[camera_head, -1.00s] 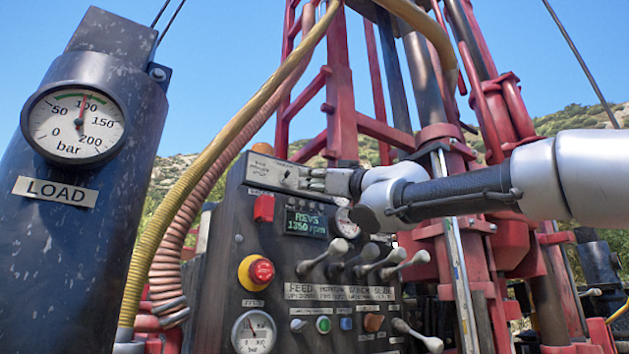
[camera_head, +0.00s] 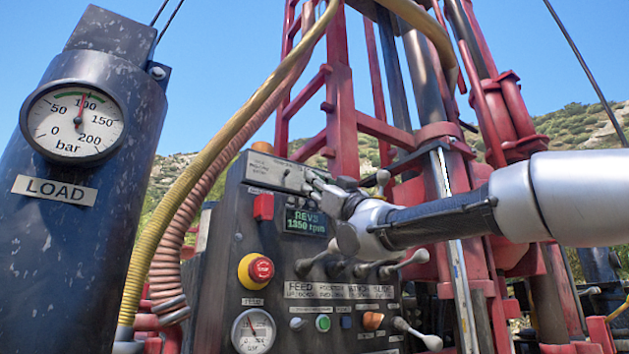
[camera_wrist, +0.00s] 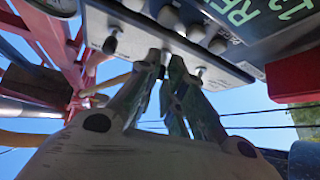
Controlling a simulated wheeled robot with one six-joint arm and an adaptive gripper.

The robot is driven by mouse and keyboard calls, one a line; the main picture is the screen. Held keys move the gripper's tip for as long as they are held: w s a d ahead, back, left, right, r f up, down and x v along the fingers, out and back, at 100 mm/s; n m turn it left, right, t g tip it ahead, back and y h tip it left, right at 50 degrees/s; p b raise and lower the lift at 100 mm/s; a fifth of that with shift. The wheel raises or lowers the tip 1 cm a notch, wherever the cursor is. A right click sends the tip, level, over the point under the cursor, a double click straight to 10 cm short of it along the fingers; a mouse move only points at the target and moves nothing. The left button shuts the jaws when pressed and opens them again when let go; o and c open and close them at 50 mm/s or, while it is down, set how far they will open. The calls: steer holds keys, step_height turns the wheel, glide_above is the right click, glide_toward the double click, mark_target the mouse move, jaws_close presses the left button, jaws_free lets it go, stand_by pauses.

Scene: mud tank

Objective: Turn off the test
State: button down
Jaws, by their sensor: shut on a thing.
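The black control panel (camera_head: 262,225) stands in the middle of the head view, with a light metal switch plate (camera_head: 276,174) along its top; the plate's small lettering is unreadable. My gripper (camera_head: 318,184) is at the plate's right end, reaching in from the right. In the wrist view the plate (camera_wrist: 135,45) shows small metal toggles, one to the left (camera_wrist: 110,44) and one to the right (camera_wrist: 200,72). The fingertips (camera_wrist: 166,62) are closed together between these, on a small toggle mostly hidden by the fingers. The green display (camera_head: 306,221) reads REVS 1350 rpm.
A red emergency button (camera_head: 260,269) and control levers (camera_head: 420,257) sit below, some levers partly behind my arm. Yellow (camera_head: 200,150) and pink hoses pass left of the panel. A LOAD gauge (camera_head: 75,120) reads near 100 bar. The red mast (camera_head: 345,130) rises behind.

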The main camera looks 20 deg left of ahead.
steer(key=shift+f+n+y, duration=0.2)
steer(key=shift+n+y, duration=0.1)
steer(key=shift+y, duration=0.2)
steer(key=c, duration=1.5)
jaws_free()
steer(key=shift+c, duration=0.2)
steer(key=s+d, duration=0.5)
steer(key=d, duration=0.6)
steer(key=shift+s+d+f, duration=0.25)
steer(key=shift+f, duration=0.15)
